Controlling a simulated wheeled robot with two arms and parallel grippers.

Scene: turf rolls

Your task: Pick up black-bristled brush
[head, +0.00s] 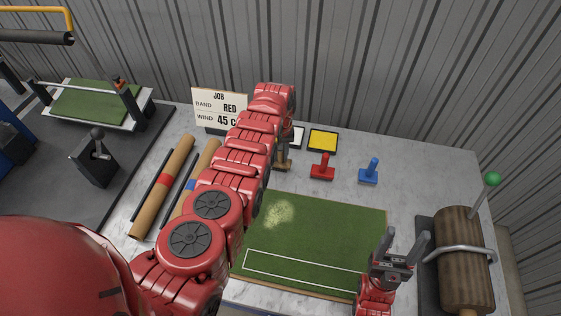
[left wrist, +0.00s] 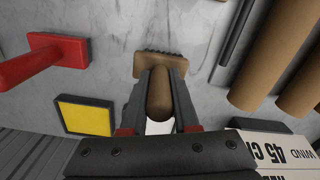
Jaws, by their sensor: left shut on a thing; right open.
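The brush (left wrist: 158,64) has a tan block with a row of dark bristles along one edge and a rounded tan handle. In the left wrist view its handle stands between the two fingers of my left gripper (left wrist: 160,80), which is shut on it. In the head view the brush (head: 282,163) is at the back of the table under my left gripper (head: 285,142), partly hidden by it. The block appears to be at the tabletop; I cannot tell whether it touches. My right gripper (head: 401,247) is open and empty over the right front of the green turf (head: 330,225).
A red stamp-like tool (head: 322,167), a blue one (head: 369,171) and a yellow pad (head: 323,140) stand right of the brush. A job sign (head: 220,105) and cardboard tubes (head: 163,185) are left. A brown roll (head: 462,255) lies at the right edge.

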